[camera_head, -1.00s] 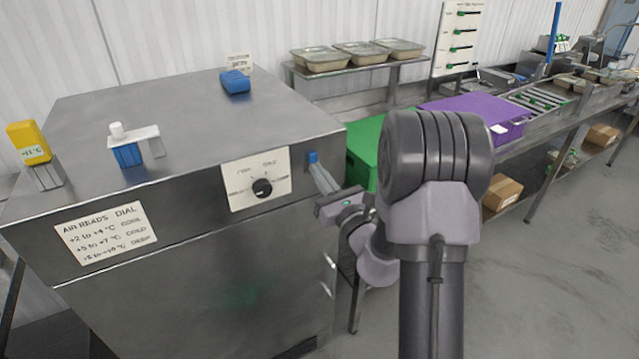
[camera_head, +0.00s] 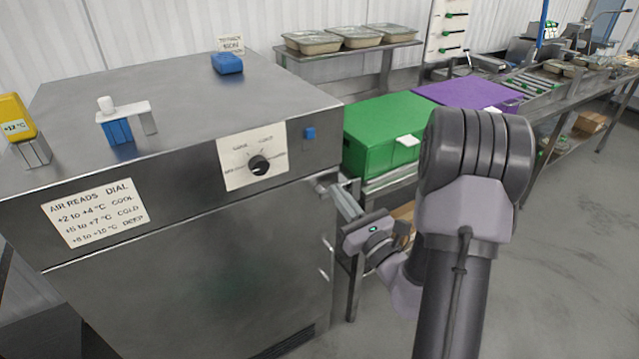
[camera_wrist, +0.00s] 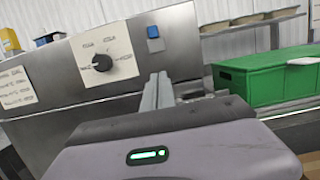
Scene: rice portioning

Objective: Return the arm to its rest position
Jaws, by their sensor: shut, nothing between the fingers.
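My gripper (camera_head: 342,200) is in the head view, in front of the right edge of the steel cabinet (camera_head: 190,240). Its fingers are shut together with nothing between them. They point up and to the left, below the blue button (camera_head: 309,133) on the cabinet's front. In the wrist view the closed fingers (camera_wrist: 157,95) stand upright between the dial (camera_wrist: 102,62) and the green box (camera_wrist: 265,82). My grey arm takes up the lower middle of the head view and hides part of the bench behind it.
The cabinet carries a yellow thermometer (camera_head: 14,117), a blue-and-white fixture (camera_head: 118,130) and a blue block (camera_head: 227,63). A green box (camera_head: 385,135) and a purple box (camera_head: 465,94) stand on the bench behind my arm. Filled trays (camera_head: 312,42) sit on a shelf.

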